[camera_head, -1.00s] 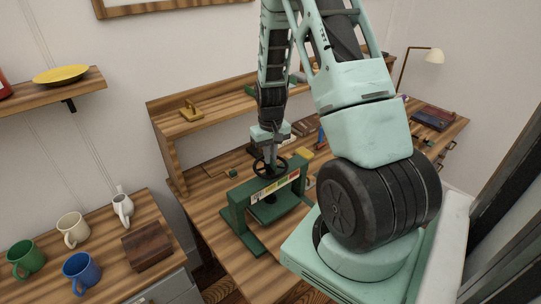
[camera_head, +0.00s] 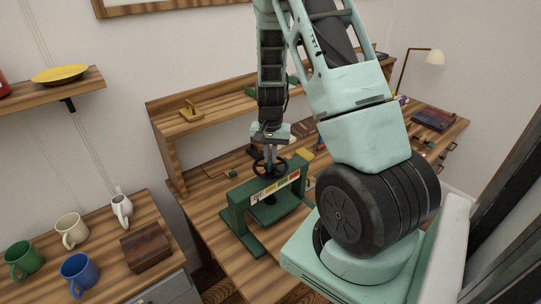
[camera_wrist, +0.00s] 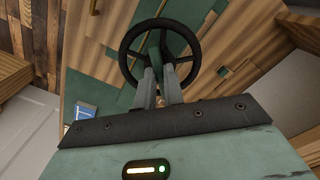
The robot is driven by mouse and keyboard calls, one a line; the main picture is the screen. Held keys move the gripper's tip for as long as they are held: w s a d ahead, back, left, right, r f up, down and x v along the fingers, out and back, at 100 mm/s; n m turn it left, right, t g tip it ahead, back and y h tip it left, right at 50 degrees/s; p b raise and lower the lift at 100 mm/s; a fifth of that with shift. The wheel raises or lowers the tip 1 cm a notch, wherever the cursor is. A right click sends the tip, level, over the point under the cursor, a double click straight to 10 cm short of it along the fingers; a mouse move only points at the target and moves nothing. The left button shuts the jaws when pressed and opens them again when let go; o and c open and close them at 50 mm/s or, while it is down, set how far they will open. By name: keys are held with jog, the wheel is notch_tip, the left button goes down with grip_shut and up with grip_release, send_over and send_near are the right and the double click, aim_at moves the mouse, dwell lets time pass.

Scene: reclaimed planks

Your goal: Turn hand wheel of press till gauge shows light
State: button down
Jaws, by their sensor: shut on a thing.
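The green press (camera_head: 245,200) stands on the wooden workbench. Its black hand wheel (camera_head: 269,169) sits on top, below my gripper (camera_head: 270,152). In the wrist view the hand wheel (camera_wrist: 122,52) is a dark ring, and my gripper (camera_wrist: 159,88) has its two fingers at the near side of the rim, shut on it. The exact contact is partly hidden by the fingers. The gauge (camera_head: 275,187) is a pale strip with coloured bands along the press's front beam. Its pointer is too small to read.
Several mugs, including a blue mug (camera_head: 80,272), and a dark wooden box (camera_head: 146,249) stand on the left cabinet. Small items lie right of the press.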

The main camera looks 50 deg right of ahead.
dwell(0.4)
jog(key=c, duration=1.5)
grip_release()
notch_tip(320, 180, up, 18)
jog(key=b, duration=0.2)
jog(key=shift+f+b, duration=0.25)
jog(key=shift+b, duration=0.15)
